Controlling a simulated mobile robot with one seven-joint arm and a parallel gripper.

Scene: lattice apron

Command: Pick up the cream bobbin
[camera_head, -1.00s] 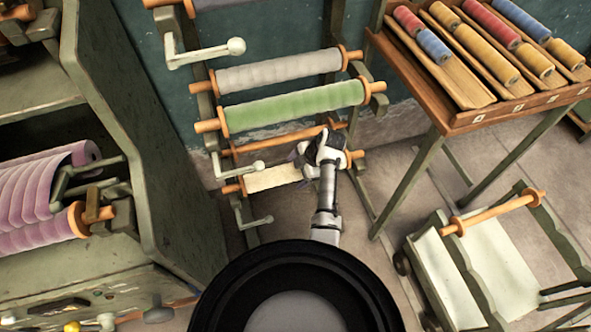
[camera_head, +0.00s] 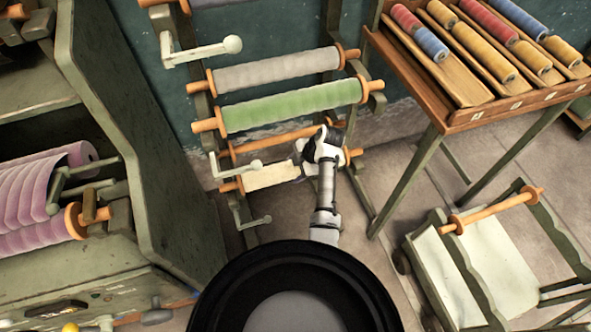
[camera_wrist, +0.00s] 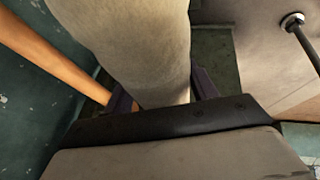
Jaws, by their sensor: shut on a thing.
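The cream bobbin (camera_head: 268,176) is a pale roll with orange ends, low on the rack below the green bobbin. Its right part is hidden behind my gripper (camera_head: 311,160) in the head view. In the wrist view the cream roll (camera_wrist: 140,40) runs from the top edge down between the dark fingers of my gripper (camera_wrist: 163,95). The gripper is shut on it. In the head view the bobbin still lies at the rack, and I cannot tell whether it is clear of its supports.
A green bobbin (camera_head: 292,105) and a grey bobbin (camera_head: 278,71) hang above, with a bare orange rod (camera_head: 272,139) between green and cream. Pale crank handles (camera_head: 240,168) stick out at the rack's left. A wooden spool table (camera_head: 470,117) stands right, a cart (camera_head: 447,268) lower right.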

